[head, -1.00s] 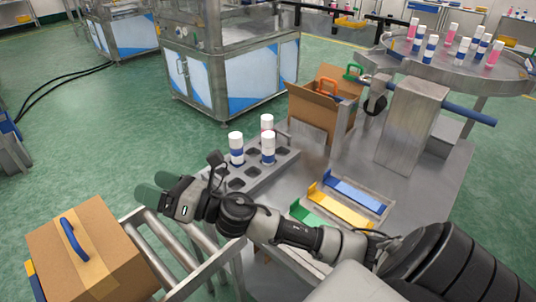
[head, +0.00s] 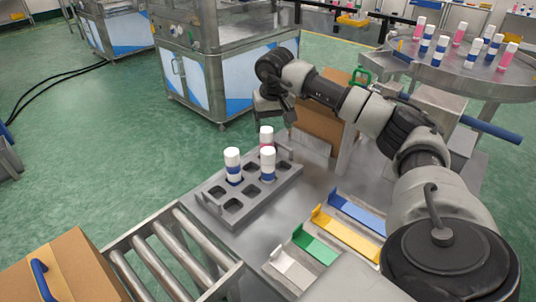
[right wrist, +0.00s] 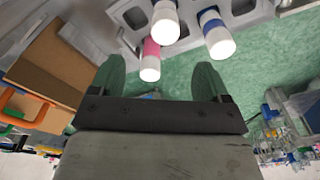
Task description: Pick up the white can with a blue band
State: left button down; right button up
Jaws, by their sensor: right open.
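Two white cans with blue bands stand upright in the grey tray in the head view, one at the left (head: 233,166) and one at the right (head: 267,165). A white can with a pink band (head: 266,137) stands behind them. My right gripper (head: 277,110) is above and behind the tray, apart from the cans. In the right wrist view its fingers (right wrist: 160,66) are open and empty, with the pink-banded can (right wrist: 151,58) showing between them. A blue-banded can (right wrist: 217,36) shows upper right there. My left gripper is not in view.
The grey tray (head: 213,207) has several empty pockets. A cardboard box (head: 320,132) stands behind it. Blue, yellow, green and white holders (head: 318,246) lie to its right. A round table (head: 490,72) bears several pink and blue cans. A roller conveyor (head: 215,243) is at front left.

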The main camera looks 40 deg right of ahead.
aim_at(268, 150)
jog(key=f, duration=0.4)
jog(key=shift+w, duration=0.2)
jog(key=f+p, duration=0.1)
jog(key=f, duration=0.1)
jog(key=w+f+p, duration=0.1)
jog(key=f, duration=0.2)
jog(key=shift+w+f, duration=0.15)
jog(key=shift+f, duration=0.15)
jog(key=shift+c, duration=1)
jog(key=c, duration=1.2)
jog(key=shift+o, duration=0.2)
jog(key=shift+r, duration=0.1)
